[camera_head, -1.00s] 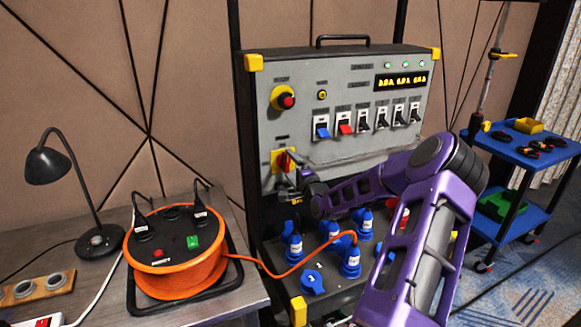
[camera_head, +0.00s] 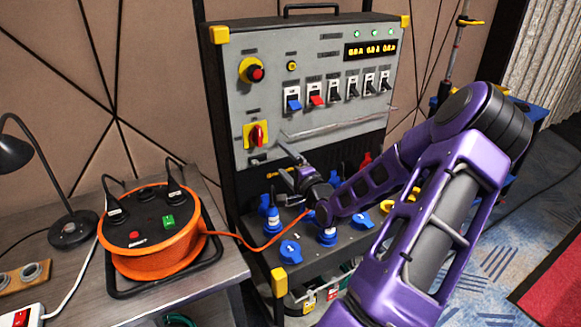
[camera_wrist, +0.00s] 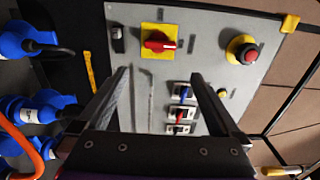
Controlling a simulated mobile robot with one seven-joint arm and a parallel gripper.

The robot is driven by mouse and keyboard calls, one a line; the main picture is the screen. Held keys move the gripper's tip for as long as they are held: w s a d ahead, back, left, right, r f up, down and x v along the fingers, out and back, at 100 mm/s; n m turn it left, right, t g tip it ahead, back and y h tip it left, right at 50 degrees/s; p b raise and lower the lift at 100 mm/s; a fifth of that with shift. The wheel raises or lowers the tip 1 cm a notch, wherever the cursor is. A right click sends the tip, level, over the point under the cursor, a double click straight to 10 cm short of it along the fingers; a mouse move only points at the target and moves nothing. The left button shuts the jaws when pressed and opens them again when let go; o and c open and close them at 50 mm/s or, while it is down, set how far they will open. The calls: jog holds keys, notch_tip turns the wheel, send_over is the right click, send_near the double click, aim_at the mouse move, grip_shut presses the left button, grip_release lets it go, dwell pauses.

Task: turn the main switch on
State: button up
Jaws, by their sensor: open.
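The main switch looks to be the red rotary handle on a yellow plate (camera_head: 257,135), low on the left of the grey panel (camera_head: 330,115). Its handle stands upright on the panel. In the wrist view, which is turned sideways, the red handle (camera_wrist: 159,42) lies level on its yellow plate and is fully visible beyond my fingertips. My gripper (camera_head: 279,160) is open and empty, in front of the panel's lower edge, below and right of the switch, apart from it. In the wrist view my gripper (camera_wrist: 160,75) has its two fingers spread wide.
A red emergency button (camera_head: 256,73) sits above the switch; several toggles (camera_head: 317,100) are to the right. Blue plugs (camera_head: 272,218) and an orange cable (camera_head: 262,246) are below my gripper. An orange cable reel (camera_head: 150,245) and a lamp (camera_head: 68,230) stand on the left table.

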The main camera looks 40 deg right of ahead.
jog(key=shift+v, duration=1.65)
jog(key=shift+f, duration=0.1)
